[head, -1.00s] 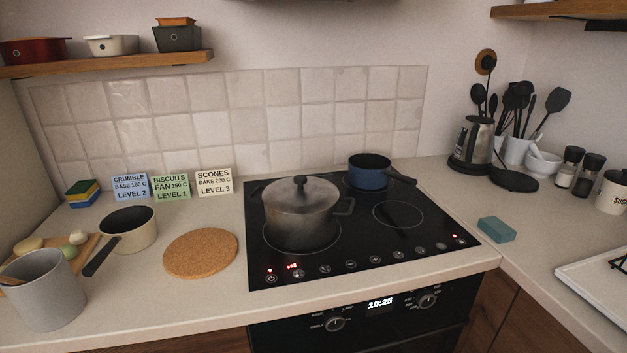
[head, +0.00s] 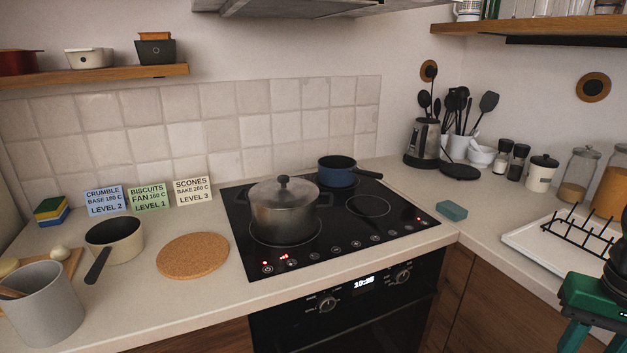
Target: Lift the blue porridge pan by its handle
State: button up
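My gripper (head: 592,338), green and black, shows in part at the lower right edge, far from the pan and in front of the right-hand counter. Its fingertips are cut off by the frame, so I cannot tell how far apart they are.
The lidded pot (head: 283,212) stands on the hob (head: 345,240) in front of the pan. A blue sponge (head: 452,210) lies right of the hob. A kettle (head: 421,143) and utensils stand behind. A white tray (head: 530,238) with a black rack is near my gripper.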

aim_at(334, 170)
jog(key=u, duration=0.1)
jog(key=i, duration=1)
jog(key=z, duration=0.05)
